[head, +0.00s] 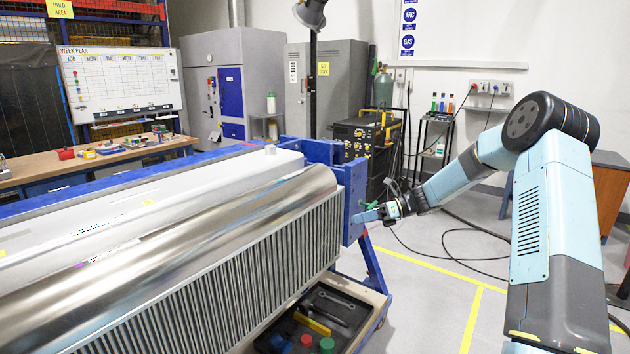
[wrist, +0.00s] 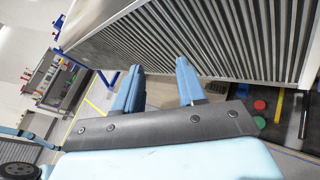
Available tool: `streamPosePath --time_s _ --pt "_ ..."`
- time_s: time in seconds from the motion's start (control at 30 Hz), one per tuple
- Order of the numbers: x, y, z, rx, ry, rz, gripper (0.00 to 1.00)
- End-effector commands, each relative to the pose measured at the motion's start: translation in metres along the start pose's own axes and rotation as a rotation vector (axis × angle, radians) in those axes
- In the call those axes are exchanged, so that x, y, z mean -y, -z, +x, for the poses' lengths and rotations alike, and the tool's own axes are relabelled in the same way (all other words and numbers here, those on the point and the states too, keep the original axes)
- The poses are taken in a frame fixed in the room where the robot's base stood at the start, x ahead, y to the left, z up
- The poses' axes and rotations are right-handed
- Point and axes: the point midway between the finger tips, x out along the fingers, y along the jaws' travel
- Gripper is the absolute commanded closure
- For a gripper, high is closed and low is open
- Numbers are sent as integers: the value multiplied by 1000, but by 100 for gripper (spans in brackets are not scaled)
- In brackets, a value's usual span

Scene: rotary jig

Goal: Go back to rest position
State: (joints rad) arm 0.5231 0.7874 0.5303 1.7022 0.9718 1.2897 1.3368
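My gripper (head: 368,215) is at the end of my arm, beside the blue end frame (head: 352,200) of the rotary jig. In the wrist view my gripper (wrist: 157,80) shows two blue fingers spread apart with nothing between them. The jig holds a long workpiece with a shiny curved metal top (head: 200,235) and a ribbed side (head: 230,280). The ribbed side also shows in the wrist view (wrist: 200,40), beyond the fingertips. I cannot tell exactly how far the fingertips are from it.
A black tray (head: 318,318) with coloured caps sits low under the jig. A welding machine (head: 362,140) and a cable on the floor (head: 465,240) are behind my arm. A wooden workbench (head: 60,165) stands at the left. Floor with yellow lines (head: 425,300) is open between jig and arm.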

Motion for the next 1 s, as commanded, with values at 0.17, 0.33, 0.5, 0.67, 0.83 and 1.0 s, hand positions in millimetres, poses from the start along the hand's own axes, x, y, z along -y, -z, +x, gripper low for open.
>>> streamPosePath --time_s 0.17,0.33,0.5,0.67,0.83,1.0 --pt "-42 -8 9 -175 26 -174 60" --pt "-81 -10 11 -333 39 -338 60" --pt "-120 -12 10 -485 42 -504 60" --pt "-156 -12 5 -623 37 -657 60" --pt "-196 -11 -3 -765 24 -819 60" --pt "-236 -9 -13 -902 2 -978 60"
